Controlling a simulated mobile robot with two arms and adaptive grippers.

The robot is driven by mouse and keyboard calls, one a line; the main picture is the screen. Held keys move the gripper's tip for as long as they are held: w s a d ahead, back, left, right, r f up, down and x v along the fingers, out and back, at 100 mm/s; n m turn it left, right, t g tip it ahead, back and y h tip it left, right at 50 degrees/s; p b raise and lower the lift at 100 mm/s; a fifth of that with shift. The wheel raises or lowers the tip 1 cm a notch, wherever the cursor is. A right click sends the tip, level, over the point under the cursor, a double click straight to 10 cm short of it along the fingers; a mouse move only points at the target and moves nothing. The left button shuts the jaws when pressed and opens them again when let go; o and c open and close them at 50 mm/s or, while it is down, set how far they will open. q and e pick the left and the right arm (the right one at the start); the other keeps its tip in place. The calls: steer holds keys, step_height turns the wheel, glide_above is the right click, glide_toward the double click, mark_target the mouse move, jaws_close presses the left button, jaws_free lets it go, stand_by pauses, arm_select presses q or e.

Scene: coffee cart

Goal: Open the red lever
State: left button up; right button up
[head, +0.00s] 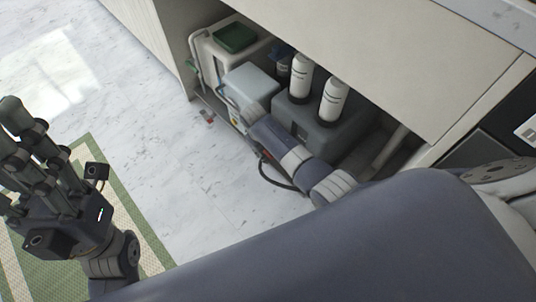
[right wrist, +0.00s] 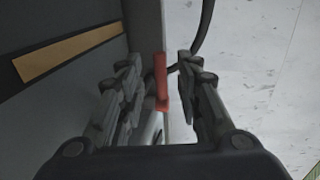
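In the right wrist view, the red lever (right wrist: 161,82) stands upright against a grey vertical edge. My right gripper (right wrist: 157,67) is open, with one finger on each side of the lever in the picture. A gap shows between the lever and the fingers; I cannot tell how deep the lever sits between them. In the head view, my right arm reaches into the space under the counter, and the lever cannot be made out there. My left gripper (head: 28,155) is open and empty at the lower left, away from the cart.
Under the counter (head: 400,55) stand a white container with a green lid (head: 235,37), a light grey box (head: 250,82) and two white bottles (head: 333,102) on a dark grey unit (head: 350,135). A black hose (head: 275,182) curves near the floor.

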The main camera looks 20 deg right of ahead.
steer(key=shift+d+f, duration=0.1)
steer(key=shift+f, duration=0.6)
jaws_close()
